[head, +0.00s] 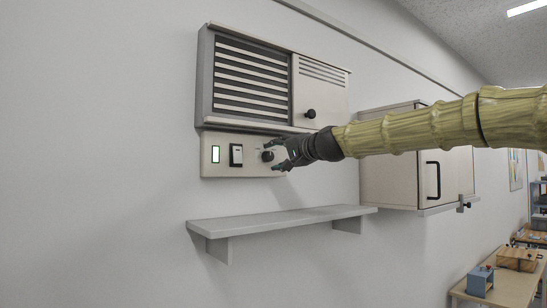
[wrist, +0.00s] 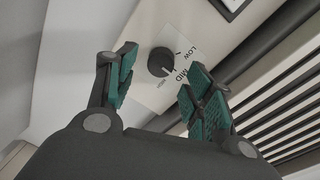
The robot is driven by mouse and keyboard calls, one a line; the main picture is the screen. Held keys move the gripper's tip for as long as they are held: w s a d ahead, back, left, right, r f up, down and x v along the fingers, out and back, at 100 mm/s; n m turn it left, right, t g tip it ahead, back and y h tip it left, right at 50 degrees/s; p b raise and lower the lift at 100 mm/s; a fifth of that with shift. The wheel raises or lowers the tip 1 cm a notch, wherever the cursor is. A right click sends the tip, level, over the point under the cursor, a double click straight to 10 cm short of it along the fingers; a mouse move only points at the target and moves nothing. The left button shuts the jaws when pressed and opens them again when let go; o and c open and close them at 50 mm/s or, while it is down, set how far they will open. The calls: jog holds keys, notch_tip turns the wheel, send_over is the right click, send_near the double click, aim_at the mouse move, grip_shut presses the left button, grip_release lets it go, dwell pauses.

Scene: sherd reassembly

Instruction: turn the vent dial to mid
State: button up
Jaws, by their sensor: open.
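The vent dial (wrist: 160,62) is a round black knob on the pale control panel (head: 224,168) below the vent. No contact with the dial is visible. In the head view my gripper (head: 274,153) partly covers the dial.
The slatted vent (head: 251,78) with another black knob (head: 310,114) is above. A shelf (head: 280,220) is below, and a wall cabinet (head: 388,180) stands to the right.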

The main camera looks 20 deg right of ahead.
jog(key=v, duration=0.4)
jog(key=shift+s+d, duration=0.15)
jog(key=shift+s, duration=0.15)
